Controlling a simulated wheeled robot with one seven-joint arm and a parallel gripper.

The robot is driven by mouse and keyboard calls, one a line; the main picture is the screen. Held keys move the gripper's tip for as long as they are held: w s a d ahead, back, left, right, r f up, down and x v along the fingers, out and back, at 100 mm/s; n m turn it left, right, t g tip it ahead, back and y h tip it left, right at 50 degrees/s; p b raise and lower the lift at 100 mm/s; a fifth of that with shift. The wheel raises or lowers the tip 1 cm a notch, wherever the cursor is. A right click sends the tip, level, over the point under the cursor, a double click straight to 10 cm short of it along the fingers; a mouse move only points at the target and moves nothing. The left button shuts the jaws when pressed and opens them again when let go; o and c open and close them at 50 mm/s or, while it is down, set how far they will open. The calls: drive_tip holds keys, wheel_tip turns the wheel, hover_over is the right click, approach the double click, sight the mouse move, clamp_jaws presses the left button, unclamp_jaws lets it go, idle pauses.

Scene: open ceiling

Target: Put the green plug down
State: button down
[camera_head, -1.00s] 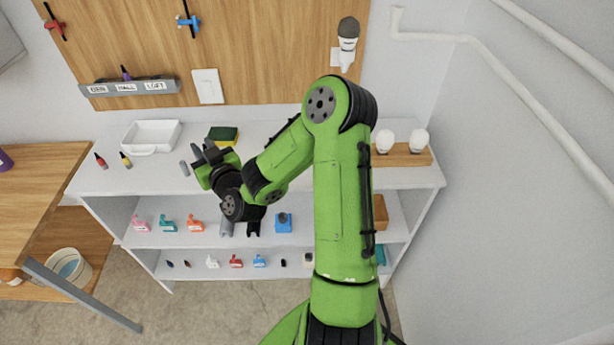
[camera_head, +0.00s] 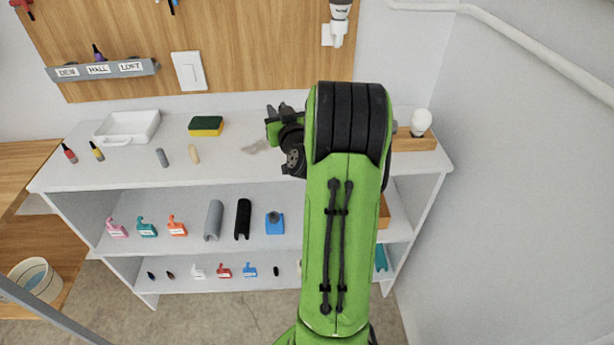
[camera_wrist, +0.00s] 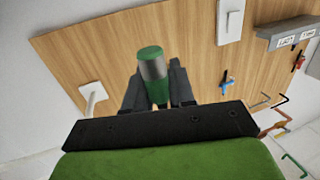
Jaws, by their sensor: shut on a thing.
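The green plug (camera_wrist: 151,70) is a short cylinder with a silver band. In the wrist view it stands between the fingers of my gripper (camera_wrist: 156,90), which is shut on it. In the head view my gripper (camera_head: 277,112) is over the back of the white shelf unit's top (camera_head: 240,172), right of the sponge and partly hidden by my arm. The plug cannot be made out there. A grey peg (camera_head: 162,158) and a beige peg (camera_head: 194,154) stand on the top, left of my gripper.
A white tray (camera_head: 98,138), a sponge (camera_head: 206,126), and red (camera_head: 69,153) and yellow (camera_head: 96,151) tipped items occupy the top's left. A wooden block (camera_head: 416,142) with a white bulb (camera_head: 421,122) is at right. Lower shelves hold small items. The front centre top is clear.

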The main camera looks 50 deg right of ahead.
drive_tip(key=s+d+m+h+b, duration=0.1)
drive_tip(key=s+d+b, duration=0.1)
drive_tip(key=s+d, duration=0.3)
drive_tip(key=shift+g, duration=0.4)
wheel_tip(320, 180, down, 10)
drive_tip(key=b, duration=0.4)
drive_tip(key=shift+s, duration=0.1)
drive_tip(key=shift+a, duration=0.1)
drive_tip(key=shift+r, duration=0.1)
drive_tip(key=shift+b, duration=0.3)
drive_tip(key=c, duration=0.9)
unclamp_jaws()
drive_tip(key=shift+c, duration=0.2)
